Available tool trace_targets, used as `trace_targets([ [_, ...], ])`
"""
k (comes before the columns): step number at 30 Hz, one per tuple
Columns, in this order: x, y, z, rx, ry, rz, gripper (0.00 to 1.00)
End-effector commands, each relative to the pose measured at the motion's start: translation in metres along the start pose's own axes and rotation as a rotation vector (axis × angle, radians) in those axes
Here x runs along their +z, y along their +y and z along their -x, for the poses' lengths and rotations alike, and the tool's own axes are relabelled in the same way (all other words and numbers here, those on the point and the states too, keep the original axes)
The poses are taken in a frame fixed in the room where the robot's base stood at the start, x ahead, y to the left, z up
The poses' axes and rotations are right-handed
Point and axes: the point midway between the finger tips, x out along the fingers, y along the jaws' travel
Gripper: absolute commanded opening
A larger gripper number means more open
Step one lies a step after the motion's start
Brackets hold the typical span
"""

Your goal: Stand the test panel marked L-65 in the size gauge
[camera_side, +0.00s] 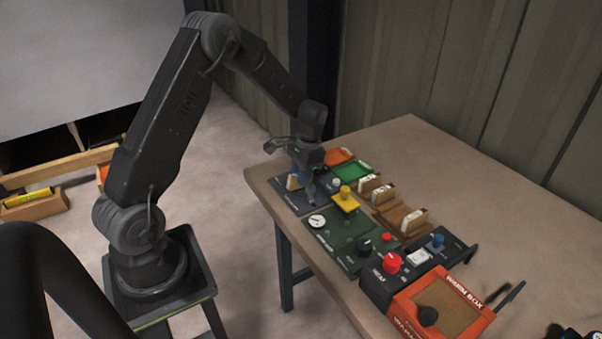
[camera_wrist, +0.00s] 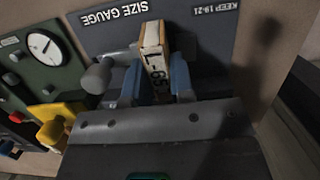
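The test panel (camera_wrist: 152,62) is a small pale piece with wooden-coloured edges. Its label, ending in "-65", faces the wrist camera; the first letter is hidden. My gripper (camera_wrist: 156,82) has its blue fingers on either side of the panel and appears closed on it. The size gauge (camera_wrist: 205,40) is a dark plate with white lettering, upside down in the wrist view, directly beyond the panel. In the side view my gripper (camera_side: 300,178) is low over the gauge plate (camera_side: 284,196) at the table's left end. Whether the panel's lower edge touches the gauge is hidden.
A grey knob (camera_wrist: 97,76) stands beside the panel. A green dial board (camera_side: 340,240) with a yellow part (camera_side: 345,200) lies nearby. Wooden holders (camera_side: 400,216) with pale pieces stand behind it. The orange warm box (camera_side: 440,305) is at the near end. The table's back right is clear.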

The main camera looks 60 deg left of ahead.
Motion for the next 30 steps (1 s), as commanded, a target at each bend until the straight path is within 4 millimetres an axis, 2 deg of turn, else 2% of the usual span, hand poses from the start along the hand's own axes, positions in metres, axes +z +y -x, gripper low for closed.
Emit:
trace_targets([
  [1, 0.0, 0.0, 0.0, 0.0, 0.0, 0.0, 0.27],
  [8, 0.0, 0.0, 0.0, 0.0, 0.0, 0.0, 0.49],
  [18, 0.0, 0.0, 0.006, 0.0, 0.001, 0.0, 0.5],
  [23, -0.001, 0.0, 0.03, -0.002, 0.005, 0.001, 0.5],
  [30, -0.001, 0.0, 0.084, -0.002, 0.004, 0.0, 0.5],
])
